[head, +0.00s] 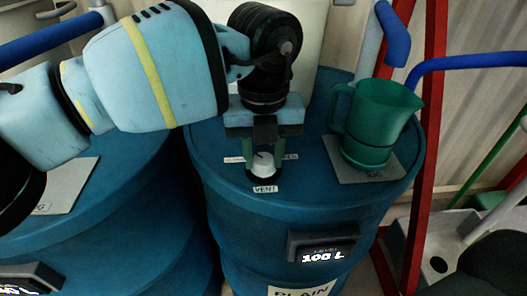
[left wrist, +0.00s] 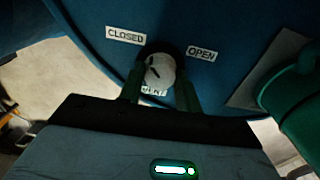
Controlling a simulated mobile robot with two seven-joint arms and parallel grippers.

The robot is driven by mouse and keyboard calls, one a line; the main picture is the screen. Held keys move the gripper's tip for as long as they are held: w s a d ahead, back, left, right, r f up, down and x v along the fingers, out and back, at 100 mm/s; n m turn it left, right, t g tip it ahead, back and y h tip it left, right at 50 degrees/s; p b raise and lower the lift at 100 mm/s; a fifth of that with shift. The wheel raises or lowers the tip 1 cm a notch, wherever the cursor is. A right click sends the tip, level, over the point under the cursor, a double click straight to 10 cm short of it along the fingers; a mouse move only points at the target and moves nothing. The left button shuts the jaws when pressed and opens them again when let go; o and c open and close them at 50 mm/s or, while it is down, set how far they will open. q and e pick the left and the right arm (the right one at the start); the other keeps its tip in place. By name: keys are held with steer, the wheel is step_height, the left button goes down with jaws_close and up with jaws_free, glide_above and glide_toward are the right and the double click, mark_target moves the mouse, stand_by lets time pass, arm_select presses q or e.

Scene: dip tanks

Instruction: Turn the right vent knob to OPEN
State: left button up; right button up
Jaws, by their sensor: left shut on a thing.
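The white vent knob (head: 264,164) sits on top of the right blue tank, behind its VENT label (head: 265,189). My left gripper (head: 264,160) points down from above and is shut on the knob, a finger on each side. In the left wrist view, the knob (left wrist: 160,70) is between the two green fingers (left wrist: 160,92). A dark mark on its face lies left of centre, on the side of the CLOSED label (left wrist: 126,35). The OPEN label (left wrist: 202,53) is to the right. In the head view the fingers partly cover these labels. My right gripper is not in view.
A green jug (head: 378,120) stands on a grey pad (head: 352,174) on the same tank (head: 225,172), right of my gripper. The tank display (head: 322,247) reads 100 L. Another blue tank (head: 130,200) is at left. Blue-covered pipes and a red frame (head: 428,110) stand behind and right.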

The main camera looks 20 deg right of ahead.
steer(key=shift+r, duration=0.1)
arm_select(q)
steer(key=m+p, duration=0.1)
steer(key=m, duration=0.2)
steer(key=shift+r+m+p, duration=0.1)
steer(key=shift+m+p, duration=0.25)
steer(key=shift+m, duration=0.05)
steer(key=m+p, duration=0.1)
steer(key=m, duration=0.2)
steer(key=shift+m, duration=0.3)
steer(key=m, duration=1)
steer(key=shift+f, duration=0.2)
steer(key=shift+m, duration=0.3)
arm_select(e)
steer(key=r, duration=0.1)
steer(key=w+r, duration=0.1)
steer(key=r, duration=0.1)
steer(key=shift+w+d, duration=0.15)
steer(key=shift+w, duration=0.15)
arm_select(q)
steer(key=o, duration=1)
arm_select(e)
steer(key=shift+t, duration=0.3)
